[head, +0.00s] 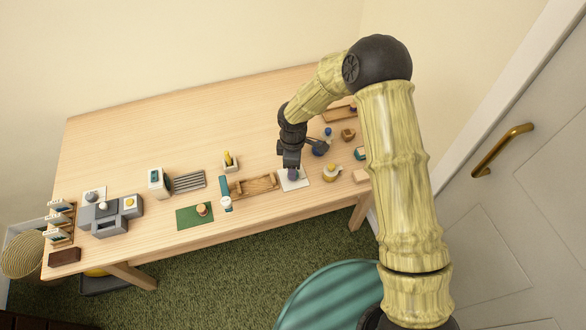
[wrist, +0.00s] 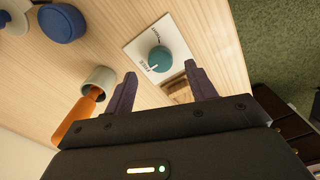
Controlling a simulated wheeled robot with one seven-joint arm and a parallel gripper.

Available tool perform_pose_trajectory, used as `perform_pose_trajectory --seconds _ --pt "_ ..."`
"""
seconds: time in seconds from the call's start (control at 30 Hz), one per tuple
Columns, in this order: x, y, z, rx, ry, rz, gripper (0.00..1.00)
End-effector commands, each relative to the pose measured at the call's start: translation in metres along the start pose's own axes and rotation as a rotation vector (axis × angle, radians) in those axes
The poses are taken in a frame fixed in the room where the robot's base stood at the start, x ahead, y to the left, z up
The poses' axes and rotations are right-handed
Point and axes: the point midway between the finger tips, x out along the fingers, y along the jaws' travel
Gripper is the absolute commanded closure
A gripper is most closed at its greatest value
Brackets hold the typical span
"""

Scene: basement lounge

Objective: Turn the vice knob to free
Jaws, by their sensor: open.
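A pale mark on the knob seems to face the lower-left lettering. In the head view the plate (head: 302,184) lies near the table's front edge, mostly under my gripper (head: 292,171), which hides the knob. In the wrist view my gripper (wrist: 161,86) is open and empty. Its two dark fingers are apart, with the knob beyond their tips and between their lines; no contact shows. A wooden vice-like block (head: 262,185) lies left of the plate.
A blue round object (wrist: 62,23) and a white cup holding an orange-handled thing (wrist: 76,122) stand near the plate. A green mat (head: 188,218) and grey boxes (head: 110,225) lie left. The table's back (head: 190,125) is clear.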

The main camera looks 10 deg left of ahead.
Motion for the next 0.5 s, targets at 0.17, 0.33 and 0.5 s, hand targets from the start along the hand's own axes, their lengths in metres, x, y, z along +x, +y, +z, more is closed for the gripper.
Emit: perform_pose_trajectory --seconds 0.17,0.33,0.5 --pt "-0.038 0.001 0.0 0.001 0.002 0.004 0.44" --pt "-0.072 0.001 0.0 0.0 0.001 0.004 0.44" --pt "-0.105 0.001 0.0 0.0 0.001 0.004 0.44"
